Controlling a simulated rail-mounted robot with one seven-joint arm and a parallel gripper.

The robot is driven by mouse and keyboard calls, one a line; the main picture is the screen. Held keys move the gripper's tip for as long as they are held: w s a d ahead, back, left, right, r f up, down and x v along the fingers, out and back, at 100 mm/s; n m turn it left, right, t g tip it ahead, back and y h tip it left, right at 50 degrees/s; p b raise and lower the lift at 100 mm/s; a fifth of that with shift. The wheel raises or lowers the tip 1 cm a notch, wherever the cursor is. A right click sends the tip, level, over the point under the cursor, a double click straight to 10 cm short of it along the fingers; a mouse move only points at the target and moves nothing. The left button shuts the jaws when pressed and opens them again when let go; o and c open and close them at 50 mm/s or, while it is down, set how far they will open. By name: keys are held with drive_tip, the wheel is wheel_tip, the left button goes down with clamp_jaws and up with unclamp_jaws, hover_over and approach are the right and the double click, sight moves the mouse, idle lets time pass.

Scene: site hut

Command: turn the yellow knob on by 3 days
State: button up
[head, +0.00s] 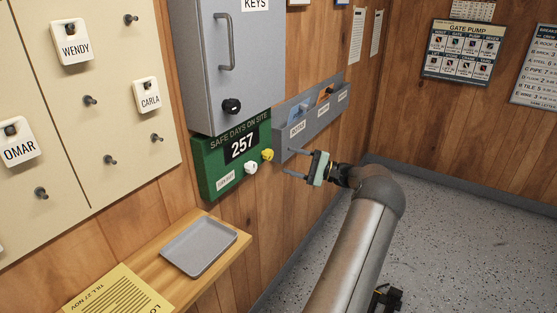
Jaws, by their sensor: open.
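The yellow knob (267,155) sits on the lower right of the green "SAFE DAYS ON SITE" board (205,172). The board's counter (241,145) reads 257. A white knob (250,168) is just left of and below the yellow one. My gripper (287,162) is open and empty, to the right of the yellow knob and apart from it. Its two fingers point left, toward the board, one above the other in the picture.
A grey key cabinet (255,70) with a black knob (231,106) hangs above the board. A wooden shelf (232,258) with a grey tray (170,245) juts out below.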

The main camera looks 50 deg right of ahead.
drive_tip(key=v, duration=1)
drive_tip(key=shift+s+b, duration=0.3)
drive_tip(key=shift+b, duration=0.15)
drive_tip(key=shift+w+d, duration=0.1)
